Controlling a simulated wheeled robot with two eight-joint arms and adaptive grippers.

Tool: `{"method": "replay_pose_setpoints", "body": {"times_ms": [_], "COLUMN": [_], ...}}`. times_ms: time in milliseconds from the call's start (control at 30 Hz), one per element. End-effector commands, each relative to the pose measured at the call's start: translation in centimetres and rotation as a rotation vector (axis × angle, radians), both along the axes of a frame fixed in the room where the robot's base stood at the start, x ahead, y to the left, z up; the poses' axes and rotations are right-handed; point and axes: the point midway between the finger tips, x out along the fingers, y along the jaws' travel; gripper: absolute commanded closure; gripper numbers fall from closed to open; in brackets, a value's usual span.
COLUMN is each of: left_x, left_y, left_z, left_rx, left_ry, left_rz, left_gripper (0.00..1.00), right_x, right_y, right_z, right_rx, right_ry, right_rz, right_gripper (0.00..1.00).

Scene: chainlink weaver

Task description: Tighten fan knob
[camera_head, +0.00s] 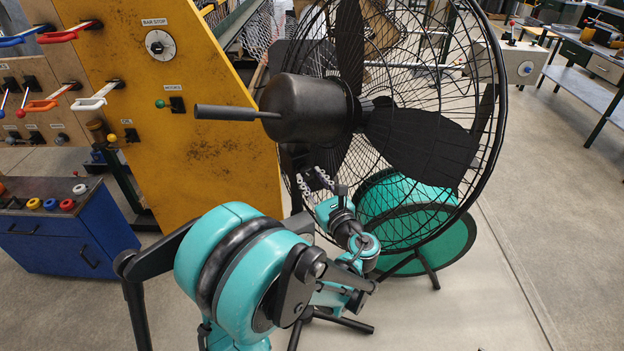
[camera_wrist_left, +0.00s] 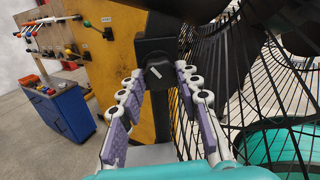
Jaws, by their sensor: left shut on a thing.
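The fan (camera_head: 310,108) is a large black pedestal fan with a wire cage and a rod-like rear handle, in the middle of the head view. The fan knob (camera_wrist_left: 156,71) is a dark round knob with a pale mark, on the fan's black post. My left gripper (camera_head: 314,181) is below the motor housing in the head view, where the knob is hidden. In the left wrist view my left gripper (camera_wrist_left: 159,74) has its purple-padded fingers on both sides of the knob, shut on it. My right gripper is not in view.
A yellow machine panel (camera_head: 205,150) with levers and a dial stands left of the fan. A blue cabinet (camera_head: 60,238) stands at the far left. A teal drum-shaped thing (camera_head: 440,235) is behind the fan's lower cage.

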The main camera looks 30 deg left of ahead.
Motion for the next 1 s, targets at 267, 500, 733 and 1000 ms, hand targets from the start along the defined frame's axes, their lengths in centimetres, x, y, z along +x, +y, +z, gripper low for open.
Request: {"method": "replay_pose_setpoints", "body": {"times_ms": [267, 500, 733, 1000], "left_x": [-0.03, -0.03, -0.04, -0.01], "left_y": [0.01, 0.01, 0.02, 0.00], "left_z": [-0.07, -0.08, -0.08, -0.02], "left_rx": [0.031, 0.037, 0.036, 0.038], "left_ry": [0.065, 0.075, 0.075, 0.073], "left_rz": [0.001, 0.001, 0.001, 0.001], "left_gripper": [0.96, 0.96, 0.96, 0.45], "right_x": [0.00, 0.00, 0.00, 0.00], "right_y": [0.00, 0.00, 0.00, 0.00], "right_z": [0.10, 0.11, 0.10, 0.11], "right_rx": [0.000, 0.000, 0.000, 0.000], "right_ry": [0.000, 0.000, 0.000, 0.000], "right_rz": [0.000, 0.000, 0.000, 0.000], "right_gripper": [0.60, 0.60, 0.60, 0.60]}}
